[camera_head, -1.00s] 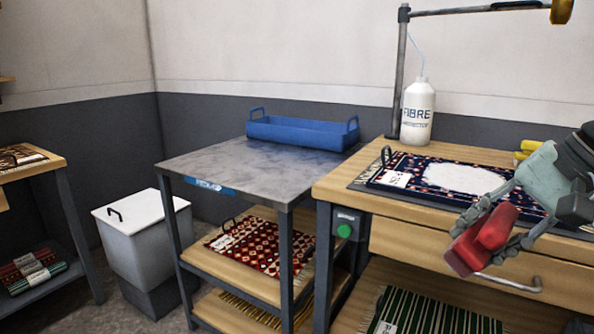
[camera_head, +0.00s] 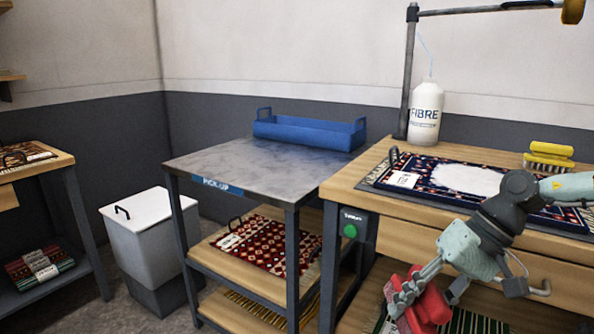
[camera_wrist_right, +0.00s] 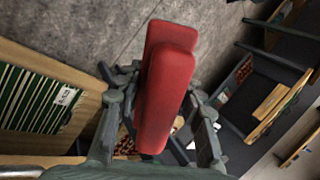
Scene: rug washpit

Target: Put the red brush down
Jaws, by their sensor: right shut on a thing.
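The red brush (camera_head: 426,306) is in my right gripper (camera_head: 418,290), low in front of the wooden bench in the head view. My right gripper is shut on it. In the right wrist view the red brush (camera_wrist_right: 166,88) sits between the fingers of the right gripper (camera_wrist_right: 160,105), with grey floor behind it. The brush is held in the air, and I see no surface touching it. Its bristles do not show clearly. My left gripper is in neither view.
The wooden bench (camera_head: 345,195) holds a patterned rug with white foam, a FIBRE bottle (camera_head: 425,112) and a yellow brush (camera_head: 549,155). The grey-topped PICK-UP table (camera_head: 250,168) is mostly clear, with a blue tray (camera_head: 310,133) at its back. A white-lidded bin (camera_head: 148,208) stands left.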

